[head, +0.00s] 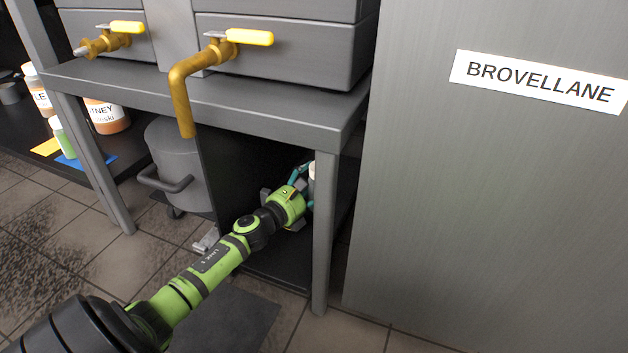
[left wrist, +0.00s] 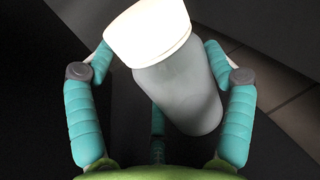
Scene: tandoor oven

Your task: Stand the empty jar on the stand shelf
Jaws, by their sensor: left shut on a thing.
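The empty jar (left wrist: 180,85) has a white lid and a plain grey, translucent-looking body. In the left wrist view it lies between the teal fingers of my left gripper (left wrist: 158,52), tilted in the picture. In the head view my left gripper (head: 304,184) reaches under the grey stand, just left of its front right leg, and is shut on the jar. Only a small pale part of the jar (head: 312,171) shows there, partly hidden by the fingers and leg. The dark low stand shelf (head: 285,268) shows below the gripper; I cannot tell whether the jar touches it. My right gripper is not in view.
The stand's front right leg (head: 324,235) is close beside my gripper. A grey lidded bin (head: 178,160) on casters stands to the left. Brass taps (head: 183,95) hang above. A large grey cabinet (head: 480,190) labelled BROVELLANE blocks the right. Labelled jars (head: 107,115) stand far left.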

